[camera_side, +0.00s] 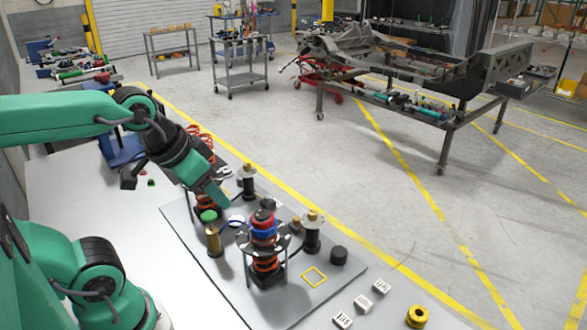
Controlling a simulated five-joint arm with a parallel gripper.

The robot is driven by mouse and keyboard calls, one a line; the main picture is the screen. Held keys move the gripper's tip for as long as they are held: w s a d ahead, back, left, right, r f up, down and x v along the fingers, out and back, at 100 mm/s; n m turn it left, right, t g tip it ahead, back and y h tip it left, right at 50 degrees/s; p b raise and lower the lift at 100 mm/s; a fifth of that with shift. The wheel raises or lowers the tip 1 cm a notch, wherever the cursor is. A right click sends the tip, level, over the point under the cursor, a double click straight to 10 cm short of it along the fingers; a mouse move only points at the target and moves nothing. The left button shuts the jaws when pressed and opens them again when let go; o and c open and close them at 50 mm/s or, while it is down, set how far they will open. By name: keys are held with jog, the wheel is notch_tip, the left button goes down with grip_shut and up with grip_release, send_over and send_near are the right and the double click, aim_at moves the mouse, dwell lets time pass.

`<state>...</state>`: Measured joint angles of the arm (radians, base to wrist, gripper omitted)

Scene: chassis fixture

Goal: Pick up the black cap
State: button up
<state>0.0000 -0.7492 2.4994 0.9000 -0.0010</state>
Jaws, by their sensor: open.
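A short black cylinder that looks like the black cap (338,256) stands on the right part of the grey board (235,300), just right of a yellow square outline. My gripper (219,199), with green fingers, is to the upper left of the cap, above the left part of the board. It is open, seems to hold nothing and is well apart from the cap. The gap between its fingers is hard to see from this side. Nothing hides the cap.
A spring assembly with red and blue rings (264,230) stands between my gripper and the cap. A brass cylinder with a green top (214,240) and black posts (312,235) stand nearby. White labelled blocks (363,304) and a yellow ring (417,316) lie at the front right.

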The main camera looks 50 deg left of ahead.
jog(key=shift+w, duration=0.1)
jog(key=w, duration=0.2)
jog(key=w+d+n+g, duration=0.1)
jog(key=w, duration=0.1)
jog(key=w+n, duration=0.1)
jog(key=w, duration=0.2)
jog(key=shift+d+r+g, duration=0.15)
jog(key=shift+d+g, duration=0.15)
jog(key=shift+d, duration=0.05)
jog(key=w+d+f+n+g, duration=0.1)
jog(key=w+d+f+n, duration=0.15)
jog(key=w, duration=0.45)
jog(key=n+g, duration=0.3)
jog(key=n, duration=0.1)
send_near(339, 251)
jog(key=shift+s+a+f, duration=0.1)
jog(key=shift+s+a, duration=0.05)
jog(key=shift+a, duration=0.1)
jog(key=shift+w+d+f+n, duration=0.2)
jog(key=shift+f+n, duration=0.05)
jog(key=shift+f, duration=1.5)
